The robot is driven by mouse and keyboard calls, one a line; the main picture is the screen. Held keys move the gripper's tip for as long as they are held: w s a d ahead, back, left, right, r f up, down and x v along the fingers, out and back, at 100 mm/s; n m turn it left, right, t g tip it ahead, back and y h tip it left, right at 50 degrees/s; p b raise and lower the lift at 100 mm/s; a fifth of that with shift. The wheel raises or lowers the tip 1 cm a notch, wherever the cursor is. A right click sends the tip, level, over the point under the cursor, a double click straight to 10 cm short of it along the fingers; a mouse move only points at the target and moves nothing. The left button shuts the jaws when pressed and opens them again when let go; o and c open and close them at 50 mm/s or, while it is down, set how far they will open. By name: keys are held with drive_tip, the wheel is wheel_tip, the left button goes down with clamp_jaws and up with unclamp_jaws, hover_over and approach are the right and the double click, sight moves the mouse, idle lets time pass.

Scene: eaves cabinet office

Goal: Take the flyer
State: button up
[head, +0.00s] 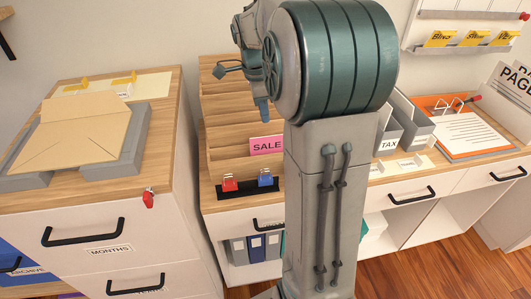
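A pink sheet marked SALE (266,145), the only thing here that looks like a flyer, stands in the front part of a wooden stepped sorter (222,136). Its right edge is close to my arm in the picture, and its lower part is hidden in the slot. My gripper (246,88) shows only in part, above the sorter and up and left of the pink sheet. It appears apart from the sheet.
At left, a cabinet (90,215) bears a grey tray with a brown envelope (75,134). At right are grey TAX holders (388,143) and an orange board (436,105) with paper. My arm blocks the middle.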

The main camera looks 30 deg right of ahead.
hover_over(268, 146)
wheel_tip(268, 146, down, 7)
drive_tip(key=shift+w+f, duration=0.1)
drive_tip(key=shift+f, duration=2.35)
drive_tip(key=shift+f+b, duration=0.25)
drive_tip(key=shift+b, duration=0.15)
clamp_jaws()
drive_tip(key=shift+r, duration=0.1)
